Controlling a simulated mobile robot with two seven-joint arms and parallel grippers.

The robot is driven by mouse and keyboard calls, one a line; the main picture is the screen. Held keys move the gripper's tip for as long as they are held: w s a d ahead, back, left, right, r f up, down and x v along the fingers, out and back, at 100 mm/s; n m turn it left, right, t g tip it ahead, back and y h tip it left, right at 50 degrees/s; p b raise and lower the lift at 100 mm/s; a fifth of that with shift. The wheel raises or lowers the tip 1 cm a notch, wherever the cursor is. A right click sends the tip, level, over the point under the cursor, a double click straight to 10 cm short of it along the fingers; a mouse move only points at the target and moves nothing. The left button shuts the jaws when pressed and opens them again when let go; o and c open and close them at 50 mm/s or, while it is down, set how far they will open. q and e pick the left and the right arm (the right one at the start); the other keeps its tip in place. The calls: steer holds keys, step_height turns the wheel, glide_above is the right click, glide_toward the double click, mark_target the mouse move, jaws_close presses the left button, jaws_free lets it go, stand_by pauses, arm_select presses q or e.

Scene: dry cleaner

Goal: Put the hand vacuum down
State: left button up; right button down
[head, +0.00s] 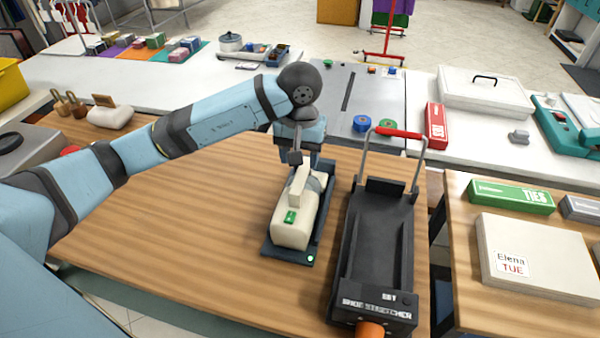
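The cream hand vacuum (292,220), with a green label on its front end, sits on a dark charging base (310,247) on the wooden table. A small green light glows at the base's near corner. My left gripper (304,165) points down at the vacuum's far, handle end. Its fingers are right at the handle, but I cannot tell whether they grip it or stand open around it. The far end of the vacuum is partly hidden by the gripper. My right gripper is not in view.
A black shoe stretcher (376,235) with a red-handled metal frame stands close to the right of the base. A side table on the right holds a green ties box (511,196) and a white box (540,256).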

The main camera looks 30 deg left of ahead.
arm_select(q)
steer(key=shift+r, duration=2.3)
